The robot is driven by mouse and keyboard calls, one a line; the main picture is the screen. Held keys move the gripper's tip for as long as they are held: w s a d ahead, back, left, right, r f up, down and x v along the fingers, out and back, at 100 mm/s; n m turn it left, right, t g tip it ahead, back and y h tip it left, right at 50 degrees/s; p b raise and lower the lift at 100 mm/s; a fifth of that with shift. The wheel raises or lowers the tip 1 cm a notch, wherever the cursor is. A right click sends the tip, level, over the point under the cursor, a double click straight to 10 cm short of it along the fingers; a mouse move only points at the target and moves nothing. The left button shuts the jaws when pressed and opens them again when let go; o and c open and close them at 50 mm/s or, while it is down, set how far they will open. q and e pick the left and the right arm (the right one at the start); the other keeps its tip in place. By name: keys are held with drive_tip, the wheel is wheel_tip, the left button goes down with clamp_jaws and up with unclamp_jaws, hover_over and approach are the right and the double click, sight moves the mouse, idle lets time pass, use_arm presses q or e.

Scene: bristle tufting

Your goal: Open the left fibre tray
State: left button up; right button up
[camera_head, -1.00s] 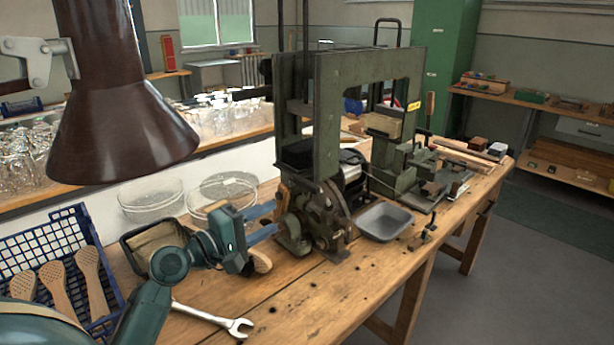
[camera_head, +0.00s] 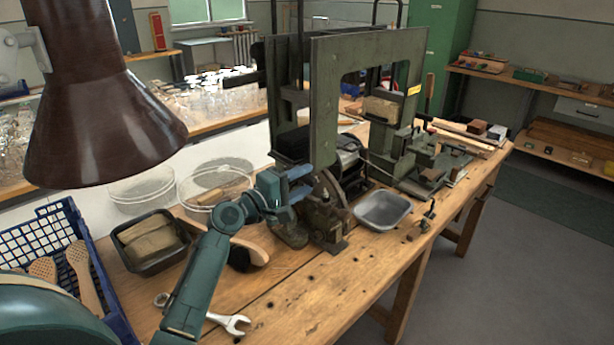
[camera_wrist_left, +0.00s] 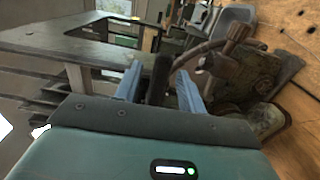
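A green tufting machine (camera_head: 325,95) stands on the bench. A dark box (camera_head: 291,146) sits low inside its frame, partly hidden by my arm; I cannot tell if this is the left fibre tray or whether it is open. My left gripper (camera_head: 299,182) is at the machine's near left side, below that box. In the left wrist view its two blue fingers (camera_wrist_left: 160,88) are apart, with a dark upright bar (camera_wrist_left: 159,74) between them and gaps showing on both sides. My right gripper is out of view.
A black tray (camera_head: 190,259) with brown bundles, clear round tubs (camera_head: 215,186), a wrench (camera_head: 230,321) and a blue crate (camera_head: 105,262) with wooden brush bodies lie left. A brown lamp shade (camera_head: 95,110) hangs upper left.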

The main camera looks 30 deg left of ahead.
use_arm(q)
drive_tip(key=shift+x, duration=0.95)
clamp_jaws()
